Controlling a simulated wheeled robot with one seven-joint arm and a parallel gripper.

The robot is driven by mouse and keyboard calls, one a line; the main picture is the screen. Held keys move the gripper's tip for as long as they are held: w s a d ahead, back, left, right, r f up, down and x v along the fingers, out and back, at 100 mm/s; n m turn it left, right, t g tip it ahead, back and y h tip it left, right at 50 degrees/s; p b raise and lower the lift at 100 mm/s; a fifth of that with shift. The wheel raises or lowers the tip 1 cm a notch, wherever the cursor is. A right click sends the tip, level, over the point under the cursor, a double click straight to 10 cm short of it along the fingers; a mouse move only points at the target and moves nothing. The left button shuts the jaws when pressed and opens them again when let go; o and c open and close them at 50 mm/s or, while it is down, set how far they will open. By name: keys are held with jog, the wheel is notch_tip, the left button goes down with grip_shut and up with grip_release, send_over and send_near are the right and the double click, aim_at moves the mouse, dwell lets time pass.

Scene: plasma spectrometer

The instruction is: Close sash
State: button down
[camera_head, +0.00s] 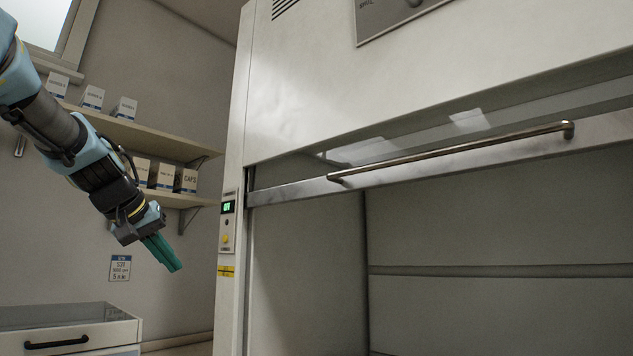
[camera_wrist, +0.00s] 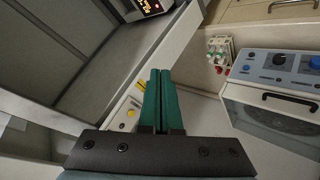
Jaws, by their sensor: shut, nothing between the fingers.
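The fume hood sash (camera_head: 410,168) is a glass pane with a metal lower frame and a long bar handle (camera_head: 450,150). It is raised, and the hood opening below it is open. My gripper (camera_head: 163,254) is to the left of the hood, lower than the sash handle and apart from it. Its two green fingers are together and empty. The fingers also show in the wrist view (camera_wrist: 161,100), pointing past the hood's side post with its yellow button (camera_wrist: 131,113). The sash handle is not in the wrist view.
The hood's left post carries a control panel (camera_head: 228,222) with a green display. Shelves (camera_head: 140,135) with boxes hang on the back wall. The wrist view shows a device with a blue knob (camera_wrist: 280,60).

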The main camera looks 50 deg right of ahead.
jog(key=s+d+r+m+g+h, duration=0.3)
jog(key=s+d+r, duration=0.2)
jog(key=s+r, duration=0.55)
jog(key=s+d+r+m+g+h, duration=0.25)
jog(key=s+d+r, duration=0.45)
jog(key=r, duration=0.7)
jog(key=s+d+f+p, duration=0.3)
jog(key=s+d+f, duration=0.1)
jog(key=d, duration=0.4)
jog(key=shift+d+f+m+h, duration=0.15)
jog(key=shift+f+m+h, duration=0.25)
jog(key=shift+f, duration=0.25)
jog(key=shift+w+f, duration=0.1)
notch_tip(320, 180, down, 59)
jog(key=b, duration=6.1)
